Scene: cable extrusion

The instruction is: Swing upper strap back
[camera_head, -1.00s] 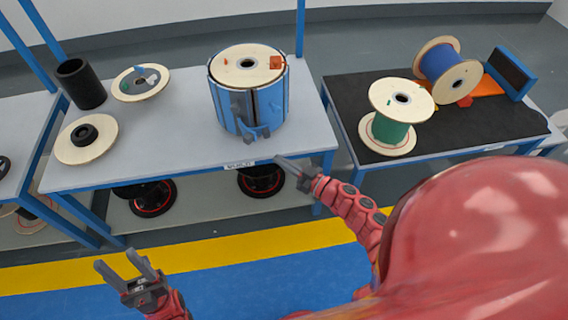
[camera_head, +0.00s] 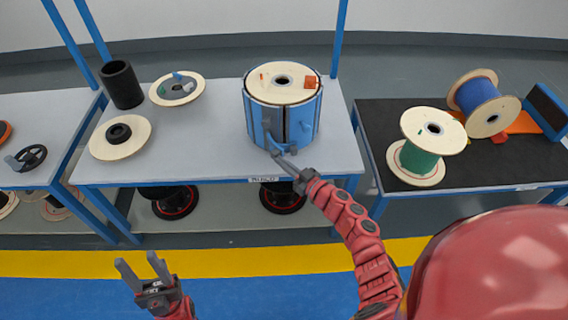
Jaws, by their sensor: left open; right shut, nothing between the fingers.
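A drum (camera_head: 262,120) with blue side panels and a pale wooden top disc stands upright on the grey table. Blue-grey strap pieces (camera_head: 271,143) stick out low on its front; I cannot tell which one is the upper strap. My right gripper (camera_head: 281,159) is shut and empty, its tips just in front of the straps at the drum's lower front. I cannot tell whether it touches them. My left gripper (camera_head: 138,268) is open and empty, low in front of the table, far from the drum.
The grey table (camera_head: 205,150) also holds a black cylinder (camera_head: 122,85) and flat wooden discs (camera_head: 107,149) at left. A black-topped table (camera_head: 385,125) at right carries a green spool (camera_head: 417,160) and a blue spool (camera_head: 476,92). The table's middle is clear.

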